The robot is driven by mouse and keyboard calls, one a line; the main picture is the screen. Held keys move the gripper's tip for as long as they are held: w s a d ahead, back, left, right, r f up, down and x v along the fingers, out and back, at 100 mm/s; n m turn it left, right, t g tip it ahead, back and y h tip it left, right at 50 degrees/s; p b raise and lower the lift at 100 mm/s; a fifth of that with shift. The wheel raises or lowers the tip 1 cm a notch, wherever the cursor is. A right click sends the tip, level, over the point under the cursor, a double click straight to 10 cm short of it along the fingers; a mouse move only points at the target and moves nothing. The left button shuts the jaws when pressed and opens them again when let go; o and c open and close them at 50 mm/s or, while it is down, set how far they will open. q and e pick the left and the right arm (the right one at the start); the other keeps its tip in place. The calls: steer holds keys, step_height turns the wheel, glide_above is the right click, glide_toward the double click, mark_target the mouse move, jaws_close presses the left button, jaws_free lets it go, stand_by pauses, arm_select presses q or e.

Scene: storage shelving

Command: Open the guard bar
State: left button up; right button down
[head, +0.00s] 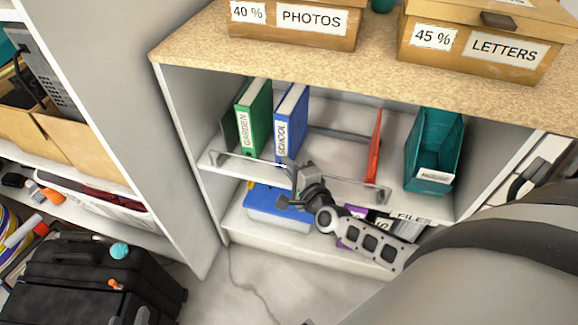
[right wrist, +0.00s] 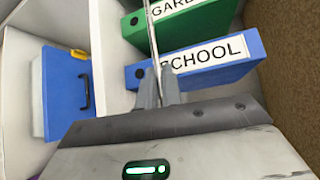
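The guard bar (head: 247,159) is a thin grey metal rail along the front edge of the middle shelf, with bent ends at the left and right. My right gripper (head: 289,168) is at the middle of the bar, in front of the blue SCHOOL binder (head: 291,112). In the right wrist view the bar (right wrist: 153,40) runs between the two close-set fingers (right wrist: 160,88), which appear shut on it. The gripper hides part of the bar. My left gripper is not in view.
Behind the bar stand a green GARDEN binder (head: 254,115), a red binder (head: 375,146) and a teal file holder (head: 432,150). A blue box (head: 277,209) lies on the lower shelf. PHOTOS (head: 296,22) and LETTERS (head: 484,45) boxes stand on top.

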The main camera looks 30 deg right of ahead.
arm_select(q)
steer(key=shift+f, duration=0.1)
arm_select(e)
steer(key=shift+f, duration=0.1)
